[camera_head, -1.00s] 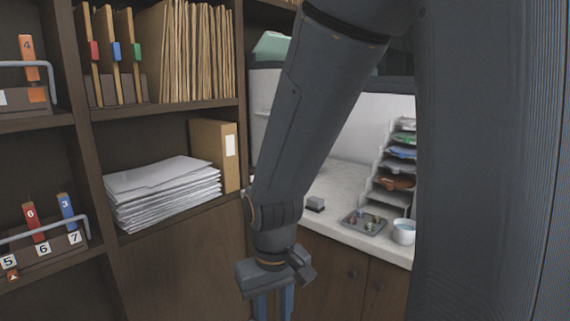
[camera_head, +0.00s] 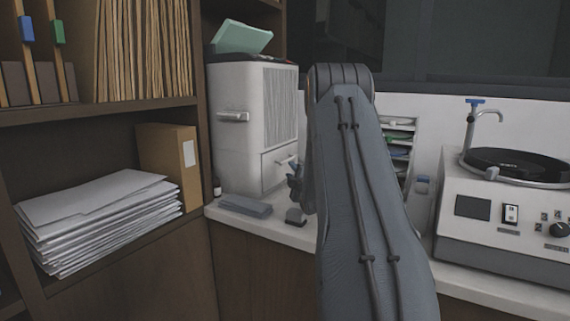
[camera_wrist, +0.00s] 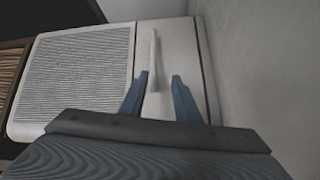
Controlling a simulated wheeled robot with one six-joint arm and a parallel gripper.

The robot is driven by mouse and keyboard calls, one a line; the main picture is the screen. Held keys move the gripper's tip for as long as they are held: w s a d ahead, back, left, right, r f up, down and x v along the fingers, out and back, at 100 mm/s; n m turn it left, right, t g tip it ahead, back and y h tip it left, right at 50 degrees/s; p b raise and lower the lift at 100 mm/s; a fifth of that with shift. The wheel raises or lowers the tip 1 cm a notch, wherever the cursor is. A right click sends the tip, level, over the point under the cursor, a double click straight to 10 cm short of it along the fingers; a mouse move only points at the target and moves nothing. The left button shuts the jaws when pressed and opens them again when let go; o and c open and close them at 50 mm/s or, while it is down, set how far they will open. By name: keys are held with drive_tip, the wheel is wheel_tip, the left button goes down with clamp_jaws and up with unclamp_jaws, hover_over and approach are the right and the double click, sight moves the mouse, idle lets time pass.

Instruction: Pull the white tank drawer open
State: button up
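The white tank drawer (camera_head: 272,172) is the lower front panel of a white cabinet (camera_head: 236,130) on the counter, below a ribbed grille. It looks closed. Its pale bar handle (camera_head: 287,160) sticks out from the front. In the wrist view the handle (camera_wrist: 154,58) runs up the middle of the drawer front (camera_wrist: 175,45). My gripper (camera_wrist: 158,78) is open, its two blue fingers on either side of the handle's near end in the picture. I cannot tell whether the handle lies between them in depth. In the head view my arm hides most of my gripper (camera_head: 294,176).
A grey flat block (camera_head: 245,206) and a small dark-topped block (camera_head: 296,216) lie on the counter before the cabinet. A small dark bottle (camera_head: 217,187) stands at its left. A tray rack (camera_head: 398,150) and a polishing machine (camera_head: 505,215) are to the right.

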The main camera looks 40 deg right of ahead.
drive_tip(key=w+d+r, duration=0.1)
drive_tip(key=w+d, duration=0.4)
drive_tip(key=w, duration=0.2)
drive_tip(key=shift+w+d+r+n+t+p, duration=0.15)
drive_tip(key=shift+d+r+n+t+p, duration=0.1)
drive_tip(key=shift+n+t+p, duration=0.15)
drive_tip(key=shift+c, duration=0.4)
clamp_jaws()
